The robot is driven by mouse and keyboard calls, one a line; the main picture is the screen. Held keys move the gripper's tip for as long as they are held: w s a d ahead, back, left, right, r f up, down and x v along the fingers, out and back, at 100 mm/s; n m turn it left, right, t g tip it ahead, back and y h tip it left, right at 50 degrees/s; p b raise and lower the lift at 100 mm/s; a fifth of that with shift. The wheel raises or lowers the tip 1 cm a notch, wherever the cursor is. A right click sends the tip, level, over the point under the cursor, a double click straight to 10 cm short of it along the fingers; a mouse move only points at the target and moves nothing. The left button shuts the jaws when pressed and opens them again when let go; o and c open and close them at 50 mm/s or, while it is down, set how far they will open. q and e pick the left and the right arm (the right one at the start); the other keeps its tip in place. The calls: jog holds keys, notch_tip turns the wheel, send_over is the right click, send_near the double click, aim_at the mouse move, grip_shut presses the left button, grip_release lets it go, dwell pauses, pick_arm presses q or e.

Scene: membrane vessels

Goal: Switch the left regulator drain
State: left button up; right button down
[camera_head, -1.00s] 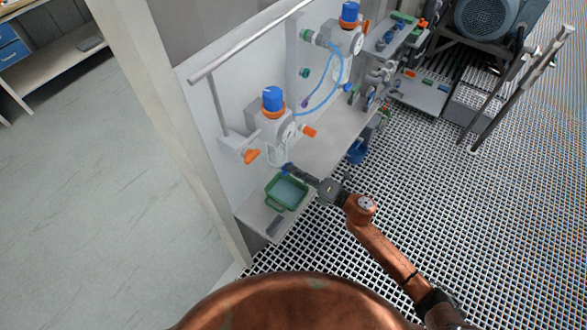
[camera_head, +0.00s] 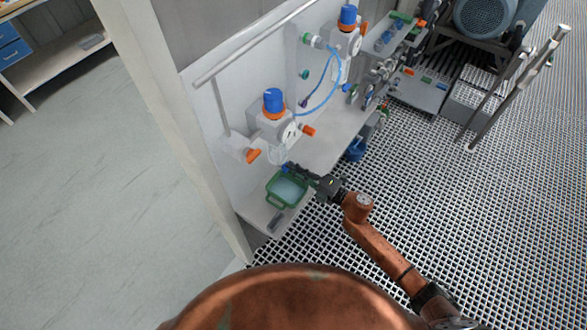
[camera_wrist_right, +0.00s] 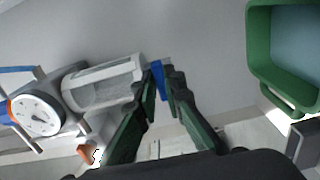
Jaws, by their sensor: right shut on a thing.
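The left regulator (camera_head: 271,125) is a grey body with a blue knob (camera_head: 273,100), an orange ring and a round gauge; the gauge (camera_wrist_right: 37,115) also shows in the right wrist view. Its clear bowl (camera_head: 278,153) hangs below and appears in the wrist view (camera_wrist_right: 103,84). A small blue drain (camera_wrist_right: 158,79) sits at the bowl's end. My right gripper (camera_head: 288,168) reaches in from the right, below the bowl. In the wrist view its dark green fingers (camera_wrist_right: 163,84) are shut on the blue drain, which they partly hide. My left gripper is not in view.
A green tray (camera_head: 269,191) lies just below the gripper; its rim shows close by in the wrist view (camera_wrist_right: 256,62). Orange handles (camera_head: 308,131) flank the regulator. A second regulator (camera_head: 346,40) with blue tubing (camera_head: 330,90) stands farther back.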

jog(key=c, duration=2)
grip_release()
jog(key=v, duration=1.2)
